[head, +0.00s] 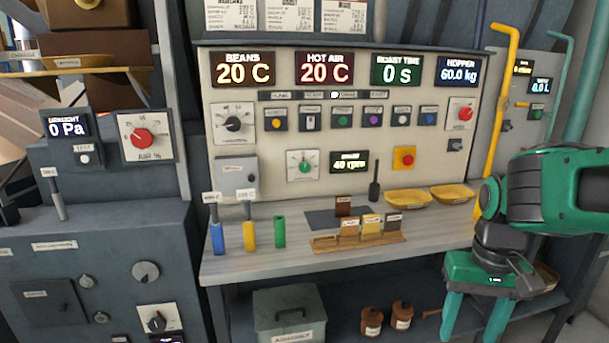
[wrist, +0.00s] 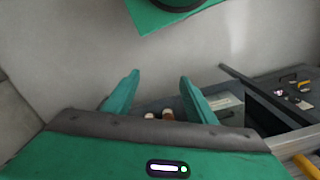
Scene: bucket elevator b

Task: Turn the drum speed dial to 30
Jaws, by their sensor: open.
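The likely drum speed dial is a green knob (head: 304,167) on a white scale plate, low in the middle of the control panel in the head view. The display (head: 349,162) to its right reads about 40 rpm. The dial's own label is too small to read. My gripper (head: 474,327) hangs at the lower right, in front of the bench's right end, well away from the dial. Its two green fingers are apart with nothing between them. In the wrist view, my gripper (wrist: 157,95) also shows open, and the dial is not visible there.
The bench (head: 345,249) below the panel carries blue, yellow and green cylinders, a wooden card rack (head: 358,241) and yellow trays (head: 408,198). A red button (head: 404,157) on a yellow plate is right of the display. A yellow pipe (head: 496,120) stands at the panel's right edge.

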